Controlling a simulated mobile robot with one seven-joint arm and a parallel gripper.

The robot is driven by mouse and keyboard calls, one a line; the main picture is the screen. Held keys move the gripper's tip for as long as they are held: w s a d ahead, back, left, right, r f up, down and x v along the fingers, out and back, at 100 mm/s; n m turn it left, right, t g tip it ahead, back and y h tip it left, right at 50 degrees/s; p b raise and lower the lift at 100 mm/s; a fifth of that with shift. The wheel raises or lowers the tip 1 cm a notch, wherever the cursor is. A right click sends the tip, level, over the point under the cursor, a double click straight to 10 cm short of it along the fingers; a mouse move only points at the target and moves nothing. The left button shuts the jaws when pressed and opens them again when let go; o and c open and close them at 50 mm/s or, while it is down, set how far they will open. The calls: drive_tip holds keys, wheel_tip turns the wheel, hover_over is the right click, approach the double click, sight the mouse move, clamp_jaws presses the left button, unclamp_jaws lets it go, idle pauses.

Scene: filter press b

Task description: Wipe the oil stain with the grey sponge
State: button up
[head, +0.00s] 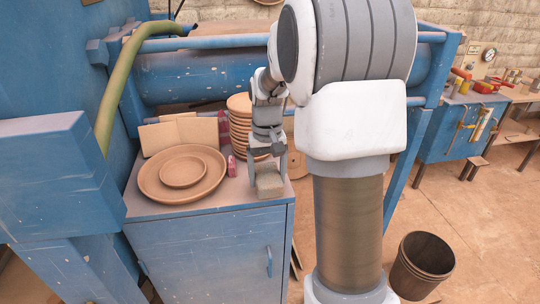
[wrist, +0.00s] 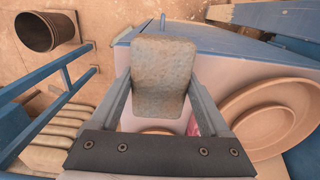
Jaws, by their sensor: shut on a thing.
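My gripper (head: 268,166) is shut on the grey sponge (head: 270,184), over the right end of the blue cabinet's top (head: 205,203). In the wrist view the sponge (wrist: 163,72) is a worn grey-brown block between the two fingers, sticking out past their tips. I cannot tell whether the sponge touches the cabinet top or hangs just above it. I do not make out an oil stain in either view; the sponge and gripper hide part of the top.
A large round dish (head: 150,187) with a smaller one inside lies left on the cabinet top. A small red object (head: 232,166), a stack of round plates (head: 239,128) and tan boards (head: 162,138) stand behind. A bucket (head: 420,266) is on the floor at right.

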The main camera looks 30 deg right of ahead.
drive_tip(key=shift+r+p, duration=1.65)
drive_tip(key=shift+r, duration=0.95)
